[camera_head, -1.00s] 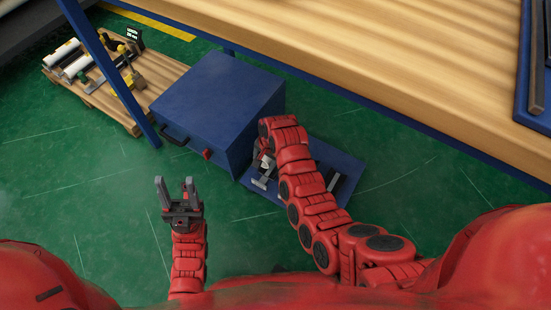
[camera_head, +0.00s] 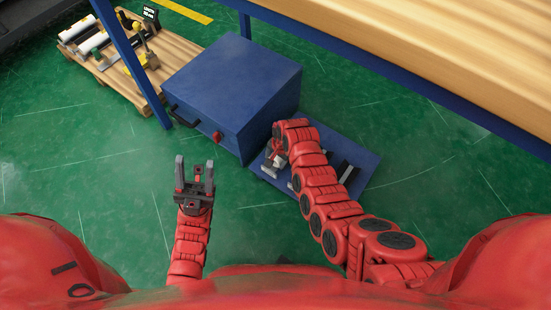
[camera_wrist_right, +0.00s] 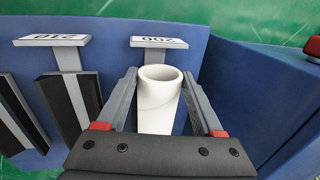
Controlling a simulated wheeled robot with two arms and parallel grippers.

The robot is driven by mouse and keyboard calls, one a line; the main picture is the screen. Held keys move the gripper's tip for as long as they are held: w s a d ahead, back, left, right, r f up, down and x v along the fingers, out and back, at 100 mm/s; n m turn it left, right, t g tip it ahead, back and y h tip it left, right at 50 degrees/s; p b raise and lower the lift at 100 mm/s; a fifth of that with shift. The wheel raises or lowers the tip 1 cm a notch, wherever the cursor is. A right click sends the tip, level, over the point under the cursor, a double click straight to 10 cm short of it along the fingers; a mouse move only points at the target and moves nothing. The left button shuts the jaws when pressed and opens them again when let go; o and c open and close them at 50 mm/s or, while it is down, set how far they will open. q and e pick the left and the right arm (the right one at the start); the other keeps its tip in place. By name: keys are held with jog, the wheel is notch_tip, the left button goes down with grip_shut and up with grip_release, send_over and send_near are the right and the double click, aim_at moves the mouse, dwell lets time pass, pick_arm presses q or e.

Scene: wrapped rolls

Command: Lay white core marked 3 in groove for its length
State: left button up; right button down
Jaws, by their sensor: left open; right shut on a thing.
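A white hollow core (camera_wrist_right: 157,105) is between the fingers of my right gripper (camera_wrist_right: 163,95), which is shut on it. Its open round end shows in the right wrist view; no mark 3 is visible. The core is over the blue board (camera_wrist_right: 219,60), in line with one number plate (camera_wrist_right: 158,42). My gripper hides its lower part, so I cannot tell whether it touches a groove. Dark-lined grooves (camera_wrist_right: 65,105) lie to its left. In the head view my right arm covers part of the board (camera_head: 362,160). My left gripper (camera_head: 194,168) is open and empty above the green floor.
A blue box (camera_head: 232,90) with a dark handle and red knob stands left of the board. A wooden pallet (camera_head: 140,90) with white rolls and tools is at the back left. A wooden-topped bench (camera_head: 420,50) runs along the upper right. Green floor around my left gripper is clear.

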grip_release()
